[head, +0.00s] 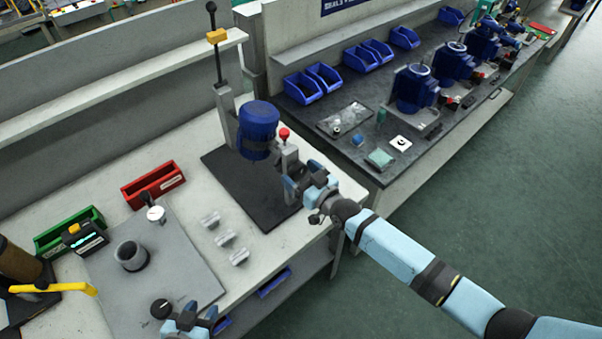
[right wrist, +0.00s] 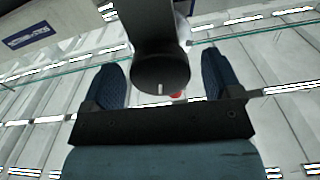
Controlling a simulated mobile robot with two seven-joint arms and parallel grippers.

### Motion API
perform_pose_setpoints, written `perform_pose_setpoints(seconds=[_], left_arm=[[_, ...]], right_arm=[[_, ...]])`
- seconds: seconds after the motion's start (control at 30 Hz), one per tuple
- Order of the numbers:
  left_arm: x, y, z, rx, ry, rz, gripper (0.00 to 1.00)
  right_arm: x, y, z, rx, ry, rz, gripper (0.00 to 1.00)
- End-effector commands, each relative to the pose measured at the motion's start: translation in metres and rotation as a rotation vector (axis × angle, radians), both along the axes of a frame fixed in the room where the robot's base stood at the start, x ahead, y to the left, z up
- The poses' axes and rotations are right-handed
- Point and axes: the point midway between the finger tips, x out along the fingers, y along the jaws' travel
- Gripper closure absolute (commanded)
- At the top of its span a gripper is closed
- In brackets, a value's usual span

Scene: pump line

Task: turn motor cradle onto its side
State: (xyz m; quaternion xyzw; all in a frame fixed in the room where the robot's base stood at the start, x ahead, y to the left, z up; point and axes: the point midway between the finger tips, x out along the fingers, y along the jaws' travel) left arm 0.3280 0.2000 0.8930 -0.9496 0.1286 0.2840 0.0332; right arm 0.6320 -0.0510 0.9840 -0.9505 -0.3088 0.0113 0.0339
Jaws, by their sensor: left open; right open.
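The motor cradle stands on a black mat (head: 226,196), with a blue motor (head: 258,122) lying in it. It has a grey upright on the left and a grey bracket (head: 291,158) on the right, with a red knob (head: 284,133) above. My right gripper (head: 300,186) is at the bracket's lower right. In the right wrist view its open fingers (right wrist: 163,85) stand on either side of a dark round-ended part (right wrist: 161,70); I cannot tell whether they touch it. My left gripper (head: 192,320) is open at the bottom edge, away from the cradle and partly cut off.
A tall lever with a yellow collar (head: 216,36) rises behind the cradle. Several small metal blocks (head: 225,239) lie left of the mat. A red bin (head: 153,185), a green bin (head: 70,229) and a grey plate (head: 190,262) with a grey ring (head: 131,256) are further left.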

Motion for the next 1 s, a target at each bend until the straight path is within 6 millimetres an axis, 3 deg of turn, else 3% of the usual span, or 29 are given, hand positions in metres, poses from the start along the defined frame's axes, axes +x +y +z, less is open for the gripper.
perform_pose_setpoints(seconds=[0.13, 0.43, 0.77, 1.0], left_arm=[[0.0, -0.001, 0.0, -0.001, 0.0, -0.002, 0.57], [-0.001, -0.001, 0.0, -0.002, 0.003, -0.002, 0.57], [-0.001, -0.002, -0.007, -0.002, 0.004, -0.003, 0.57], [-0.001, -0.005, -0.027, -0.008, 0.007, -0.007, 0.57]], right_arm=[[0.0, 0.0, 0.0, 0.0, 0.0, 0.0, 0.16], [0.0, 0.0, 0.0, 0.0, 0.0, 0.0, 0.84], [0.002, 0.0, -0.002, 0.04, 0.028, 0.0, 0.84], [0.016, 0.0, -0.006, 0.162, 0.115, 0.0, 0.84]])
